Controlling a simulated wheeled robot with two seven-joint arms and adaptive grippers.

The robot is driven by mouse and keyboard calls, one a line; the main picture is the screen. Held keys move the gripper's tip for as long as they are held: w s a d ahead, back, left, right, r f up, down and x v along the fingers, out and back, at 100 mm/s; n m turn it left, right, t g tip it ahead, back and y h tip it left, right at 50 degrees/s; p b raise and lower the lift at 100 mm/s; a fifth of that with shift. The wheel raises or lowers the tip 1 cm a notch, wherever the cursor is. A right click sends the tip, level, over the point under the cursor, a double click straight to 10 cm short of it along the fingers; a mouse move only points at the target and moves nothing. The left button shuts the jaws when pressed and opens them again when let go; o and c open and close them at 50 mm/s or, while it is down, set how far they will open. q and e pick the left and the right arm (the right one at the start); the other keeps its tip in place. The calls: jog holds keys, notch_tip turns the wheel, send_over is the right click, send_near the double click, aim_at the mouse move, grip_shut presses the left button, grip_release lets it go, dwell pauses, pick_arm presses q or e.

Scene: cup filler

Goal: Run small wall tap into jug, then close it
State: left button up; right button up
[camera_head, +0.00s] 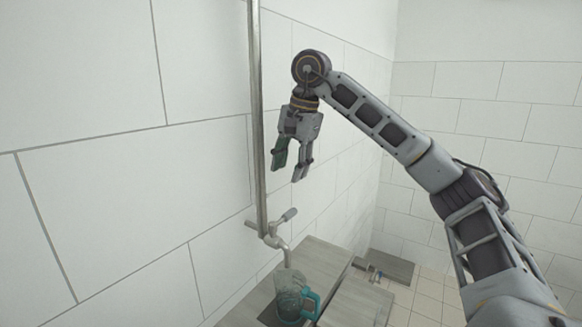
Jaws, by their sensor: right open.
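The small wall tap (272,238) sits at the foot of a vertical metal pipe on the left wall. Its lever (289,214) points up and to the right, and its spout curves down. The clear jug (291,296) with a teal handle stands below the spout; I cannot tell whether water is running or in it. My right gripper (293,172) is open and empty, pointing down above the tap and apart from it. My left gripper is not in view.
The vertical pipe (257,110) runs up the wall close to the left of my right gripper. Grey ledges (357,303) lie beside the jug. A low grey block (386,268) stands on the tiled floor further back. The air right of the tap is free.

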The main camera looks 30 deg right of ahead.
jog(key=b, duration=0.3)
send_over(286, 215)
jog(key=s, duration=0.1)
jog(key=shift+f, duration=4.1)
jog(key=f, duration=0.3)
jog(key=shift+w+f+g, duration=0.3)
jog(key=shift+f, duration=0.05)
jog(key=shift+w+f, duration=0.1)
jog(key=shift+f, duration=0.8)
jog(key=c, duration=0.3)
grip_shut()
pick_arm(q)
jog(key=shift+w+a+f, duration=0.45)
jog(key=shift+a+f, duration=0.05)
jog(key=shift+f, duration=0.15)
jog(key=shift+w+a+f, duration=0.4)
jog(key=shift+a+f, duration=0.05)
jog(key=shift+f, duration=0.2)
